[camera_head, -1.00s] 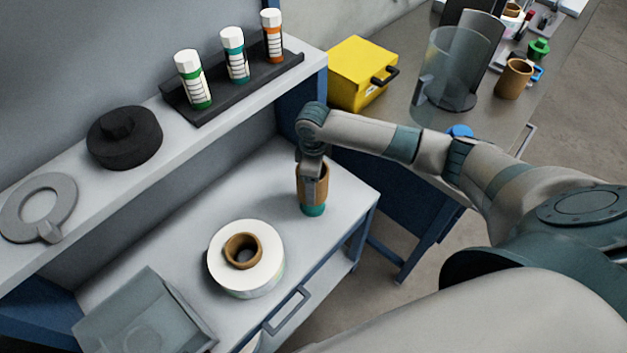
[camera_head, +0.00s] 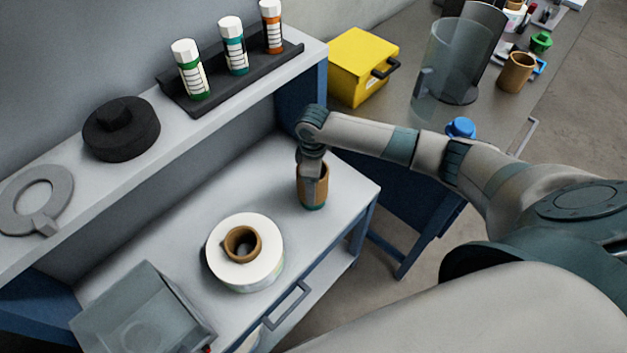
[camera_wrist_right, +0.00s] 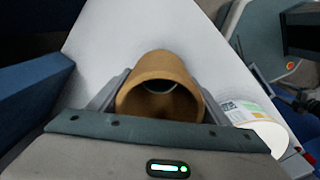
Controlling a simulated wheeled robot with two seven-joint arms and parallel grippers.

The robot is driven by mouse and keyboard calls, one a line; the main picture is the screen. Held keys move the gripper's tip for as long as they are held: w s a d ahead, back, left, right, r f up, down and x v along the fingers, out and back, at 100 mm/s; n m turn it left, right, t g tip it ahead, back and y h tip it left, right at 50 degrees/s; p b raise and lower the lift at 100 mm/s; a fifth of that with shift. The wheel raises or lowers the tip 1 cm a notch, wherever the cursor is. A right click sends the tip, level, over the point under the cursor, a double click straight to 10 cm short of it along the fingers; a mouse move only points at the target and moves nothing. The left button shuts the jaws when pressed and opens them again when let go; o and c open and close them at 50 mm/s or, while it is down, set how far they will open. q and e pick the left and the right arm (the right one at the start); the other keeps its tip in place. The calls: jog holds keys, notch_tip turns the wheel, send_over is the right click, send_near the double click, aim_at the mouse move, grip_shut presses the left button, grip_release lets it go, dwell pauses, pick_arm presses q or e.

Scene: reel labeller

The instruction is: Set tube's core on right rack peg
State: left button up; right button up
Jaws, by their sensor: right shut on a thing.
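A brown cardboard core (camera_head: 318,194) stands upright on the white bench (camera_head: 350,187), with a thin teal part (camera_head: 314,207) showing at its foot. My right gripper (camera_head: 312,172) is shut on the core from above, and the jaws sit on either side of it. The right wrist view looks down into the open core (camera_wrist_right: 160,84); something pale shows inside, and I cannot tell what. The teal part is mostly hidden by the core. No clearly marked rack peg can be made out. My left gripper is not in view.
A white label roll (camera_head: 262,262) with a brown core lies left of the gripper. The shelf holds a black rack (camera_head: 215,95) with capped tubes, a black reel (camera_head: 122,135) and a grey ring (camera_head: 40,200). A yellow box (camera_head: 362,62) stands behind.

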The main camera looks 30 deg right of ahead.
jog(key=shift+f+b, duration=0.6)
jog(key=shift+f, duration=0.9)
jog(key=o, duration=1.2)
jog(key=shift+c, duration=0.2)
notch_tip(320, 180, up, 17)
jog(key=b, duration=0.3)
jog(key=shift+r, duration=0.2)
jog(key=shift+s+f, duration=0.1)
jog(key=shift+s, duration=0.05)
